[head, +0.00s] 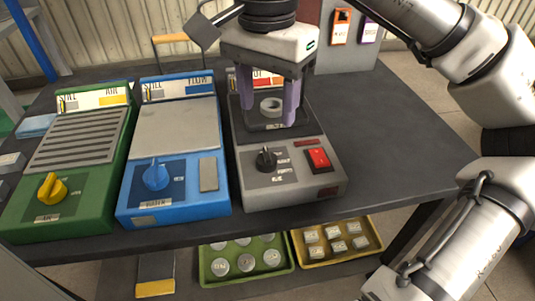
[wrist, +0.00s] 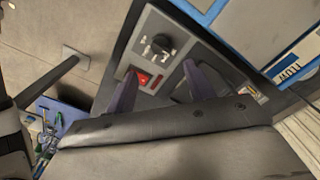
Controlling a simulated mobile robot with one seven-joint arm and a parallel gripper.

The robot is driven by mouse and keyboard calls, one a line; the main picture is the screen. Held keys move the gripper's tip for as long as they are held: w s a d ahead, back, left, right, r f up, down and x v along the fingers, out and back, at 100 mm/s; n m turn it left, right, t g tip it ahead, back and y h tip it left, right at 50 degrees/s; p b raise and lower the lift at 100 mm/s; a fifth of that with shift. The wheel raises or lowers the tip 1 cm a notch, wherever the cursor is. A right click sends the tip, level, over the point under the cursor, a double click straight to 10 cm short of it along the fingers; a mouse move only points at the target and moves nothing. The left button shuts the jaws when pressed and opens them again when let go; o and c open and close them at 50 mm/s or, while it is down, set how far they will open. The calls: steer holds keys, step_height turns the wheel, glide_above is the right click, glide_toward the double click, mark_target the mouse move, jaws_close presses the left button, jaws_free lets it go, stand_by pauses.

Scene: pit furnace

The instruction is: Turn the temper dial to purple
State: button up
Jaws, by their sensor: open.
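A black dial (head: 266,159) sits on the front panel of the grey unit (head: 240,187), with small labels around it that I cannot read. I take it as the temper dial; its pointer direction is unclear. The dial also shows in the wrist view (wrist: 161,43), beyond the fingertips. My gripper (head: 268,119) is open and empty, its purple fingers pointing down over the rear part of the grey unit, behind the dial. In the wrist view my gripper (wrist: 160,72) shows its two fingers spread apart. They hide part of the unit's rear.
A red switch (head: 318,158) is right of the dial. To the left stand a blue unit (head: 130,198) with a blue knob (head: 155,174) and a green unit (head: 17,222) with a yellow knob (head: 51,188). The tabletop (head: 400,150) right of the grey unit is clear.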

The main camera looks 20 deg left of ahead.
mark_target(267, 154)
step_height(267, 154, down, 10)
steer(key=b, duration=0.2)
steer(key=shift+f+b, duration=0.2)
steer(key=shift+b, duration=0.15)
steer(key=c, duration=1)
